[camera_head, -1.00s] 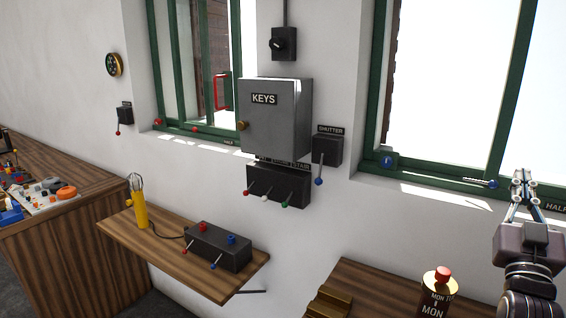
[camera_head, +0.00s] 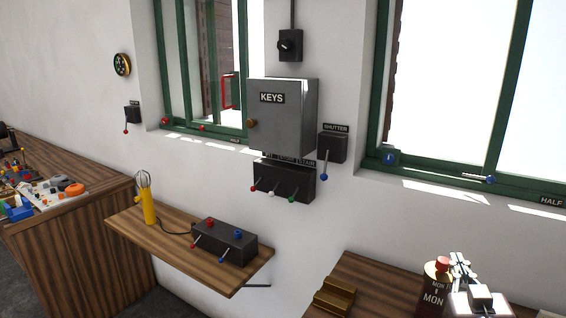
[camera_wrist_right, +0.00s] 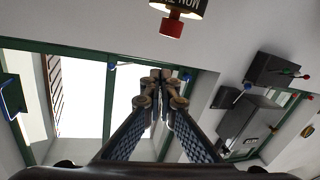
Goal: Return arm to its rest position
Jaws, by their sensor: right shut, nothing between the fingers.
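My right gripper (camera_head: 459,266) is low at the right in the head view, beside the red-topped cylinder (camera_head: 436,287) marked MON. Its fingers point up and are shut with nothing between them. In the right wrist view, the shut fingers (camera_wrist_right: 160,80) stand in front of the bright window, and the cylinder's red top (camera_wrist_right: 171,27) hangs upside down at the top. I cannot tell from the head view whether the gripper touches the cylinder. My left gripper does not show.
A wooden desk (camera_head: 375,275) lies at the lower right under the gripper. A grey KEYS cabinet (camera_head: 280,120) and a SHUTTER lever box (camera_head: 332,147) are on the wall.

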